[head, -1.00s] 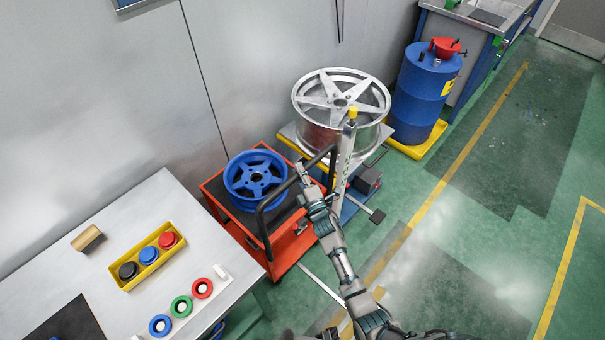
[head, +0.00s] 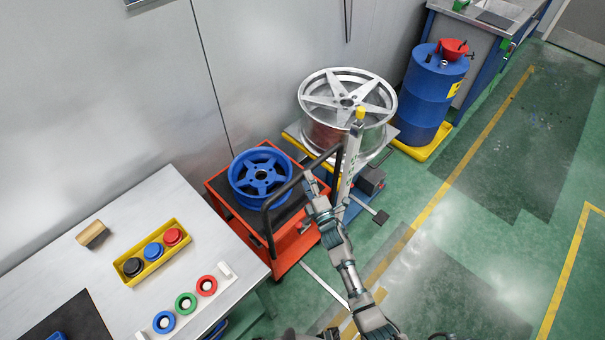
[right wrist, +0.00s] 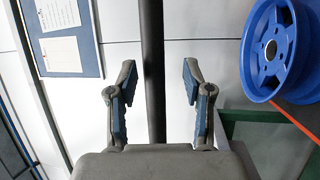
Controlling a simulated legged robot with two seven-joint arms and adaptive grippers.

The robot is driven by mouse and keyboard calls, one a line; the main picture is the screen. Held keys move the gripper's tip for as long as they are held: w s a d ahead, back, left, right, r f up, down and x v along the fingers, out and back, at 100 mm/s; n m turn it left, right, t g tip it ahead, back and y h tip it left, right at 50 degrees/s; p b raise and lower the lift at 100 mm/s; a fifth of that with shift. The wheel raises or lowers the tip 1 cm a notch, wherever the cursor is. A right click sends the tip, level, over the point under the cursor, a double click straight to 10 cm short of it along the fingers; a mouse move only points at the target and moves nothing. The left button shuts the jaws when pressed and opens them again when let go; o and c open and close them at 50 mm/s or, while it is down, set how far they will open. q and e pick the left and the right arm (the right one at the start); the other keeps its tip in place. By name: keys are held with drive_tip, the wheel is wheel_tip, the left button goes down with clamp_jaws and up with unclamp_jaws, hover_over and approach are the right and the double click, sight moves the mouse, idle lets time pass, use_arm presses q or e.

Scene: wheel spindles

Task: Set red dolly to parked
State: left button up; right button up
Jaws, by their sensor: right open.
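The red dolly (head: 288,248) is an orange-red cart with a dark top and a black tubular handle (head: 325,160). It stands beside the wall, between the workbench and a lift table. A blue wheel (head: 261,174) lies on its top. My right gripper (head: 308,179) is at the handle. In the right wrist view the black handle bar (right wrist: 152,60) runs between the open fingers of my right gripper (right wrist: 156,85), with gaps on both sides. The blue wheel also shows there at the right edge (right wrist: 270,50). My left gripper is not in view.
A silver wheel (head: 347,100) rests on the lift table just behind the dolly. A blue drum (head: 433,95) stands farther right. The workbench (head: 100,245) at left holds a yellow tray (head: 152,252) and coloured rings. Green floor (head: 490,180) is open at right.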

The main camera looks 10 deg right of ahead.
drive_tip(key=v, duration=0.8)
drive_tip(key=shift+s+a, duration=0.2)
drive_tip(key=shift+a, duration=0.1)
drive_tip(key=shift+d+f, duration=0.15)
drive_tip(key=shift+d, duration=0.05)
drive_tip(key=s+d+f+m+g+h, duration=0.1)
drive_tip(key=s+d+f+m+g, duration=0.2)
drive_tip(key=f, duration=0.7)
drive_tip(key=s+f+m+g+h, duration=0.1)
drive_tip(key=s+f+m+g, duration=0.3)
drive_tip(key=f, duration=0.7)
drive_tip(key=s+d+f+m+g+h, duration=0.1)
drive_tip(key=s+d+f+m, duration=0.1)
drive_tip(key=s+f, duration=0.6)
drive_tip(key=s+d+f+m+g, duration=0.2)
drive_tip(key=s+f+m+g, duration=0.1)
drive_tip(key=s+f, duration=0.4)
drive_tip(key=s+d+f+m+g+h, duration=0.1)
drive_tip(key=s+d+f+m+g, duration=0.1)
drive_tip(key=s+f, duration=0.5)
drive_tip(key=s+d+f+m+g+h, duration=0.1)
drive_tip(key=s+f+g, duration=0.4)
drive_tip(key=s, duration=1.1)
wheel_tip(320, 180, down, 2)
drive_tip(key=d+m, duration=0.1)
drive_tip(key=m, duration=0.1)
drive_tip(key=shift+s+d+m, duration=0.2)
drive_tip(key=shift+s+m, duration=0.1)
drive_tip(key=shift+m, duration=0.1)
